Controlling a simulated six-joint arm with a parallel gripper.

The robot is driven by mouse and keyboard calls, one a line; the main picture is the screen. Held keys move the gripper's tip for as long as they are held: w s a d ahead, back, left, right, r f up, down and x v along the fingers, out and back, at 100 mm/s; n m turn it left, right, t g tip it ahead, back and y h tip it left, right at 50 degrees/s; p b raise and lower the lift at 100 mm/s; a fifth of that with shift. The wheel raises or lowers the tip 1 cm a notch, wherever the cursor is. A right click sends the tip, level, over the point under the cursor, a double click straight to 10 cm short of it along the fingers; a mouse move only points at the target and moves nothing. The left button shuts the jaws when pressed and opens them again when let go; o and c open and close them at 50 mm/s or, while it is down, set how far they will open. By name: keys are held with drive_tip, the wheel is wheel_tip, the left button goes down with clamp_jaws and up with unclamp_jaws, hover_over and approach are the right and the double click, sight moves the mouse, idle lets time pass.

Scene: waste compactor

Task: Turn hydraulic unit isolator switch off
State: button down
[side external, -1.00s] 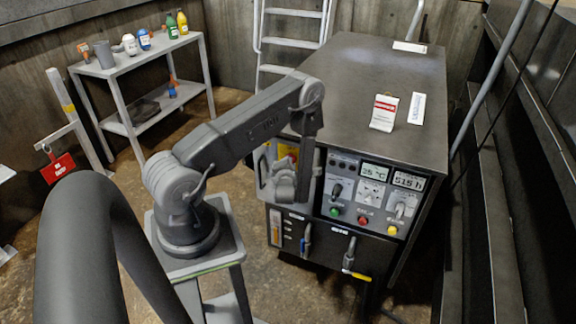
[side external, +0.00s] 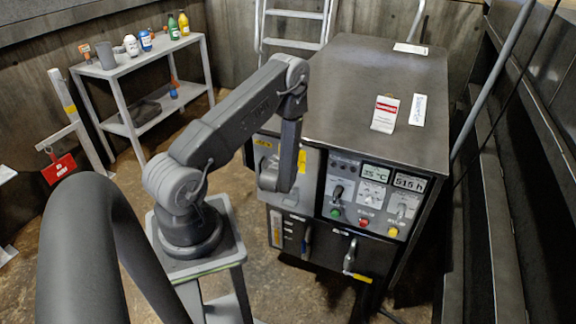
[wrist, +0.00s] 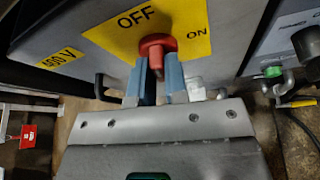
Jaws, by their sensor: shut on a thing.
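The isolator switch is a red knob (wrist: 157,47) on a yellow plate (wrist: 112,35) marked OFF and ON. In the wrist view, OFF is above the knob, slightly left, and ON is to its right. My gripper (wrist: 159,72) has its two blue fingers on either side of the knob's protruding handle and is shut on it. I cannot tell exactly which mark the knob points to. In the side view, my gripper (side external: 270,178) is at the left panel of the cabinet front (side external: 310,160); the knob and fingertips are hidden behind my wrist.
Right of the switch is a control panel (side external: 370,193) with displays, buttons and small levers. Below hang handles, one yellow-tipped (side external: 350,262). A warning card (side external: 384,114) stands on the cabinet top. A shelf with bottles (side external: 140,70) is at the left back.

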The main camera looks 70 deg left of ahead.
drive_tip(key=shift+n+t, duration=0.3)
drive_tip(key=shift+n, duration=0.1)
idle(0.3)
drive_tip(key=c, duration=1.1)
unclamp_jaws()
drive_tip(key=shift+c, duration=0.2)
drive_tip(key=v, duration=1.3)
drive_tip(key=shift+s+r, duration=0.3)
drive_tip(key=shift+r, duration=0.15)
drive_tip(key=shift+d, duration=0.1)
